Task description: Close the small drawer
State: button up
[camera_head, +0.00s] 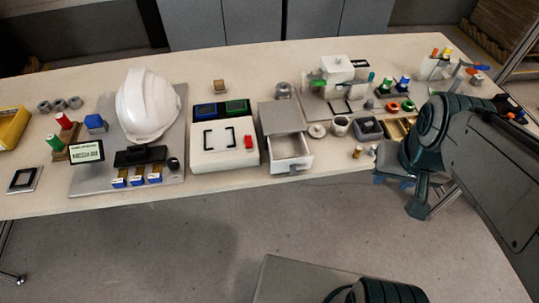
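The small drawer (291,153) is a white open-topped tray that stands pulled out toward the front of a small grey-topped cabinet (282,117) near the middle of the table. A small grey handle (294,170) sits on its front face, near the table's front edge. The drawer looks empty inside. My gripper (393,180) is to the right of the drawer, over the front edge of the table and apart from the drawer. It is small and partly hidden by my dark arm, so I cannot tell whether its fingers are open or shut.
A white box (224,155) with a black handle stands close left of the cabinet. A white helmet (148,104) stands farther left. A white cup (340,126), a grey bin (368,129) and small parts crowd the right.

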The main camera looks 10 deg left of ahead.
aim_at(288, 153)
jog(key=u, duration=0.3)
jog(key=k, duration=0.7)
jog(key=u, duration=0.35)
jog(key=i, duration=0.85)
jog(key=z, duration=1.25)
jog(key=k, duration=0.85)
jog(key=u, duration=1.3)
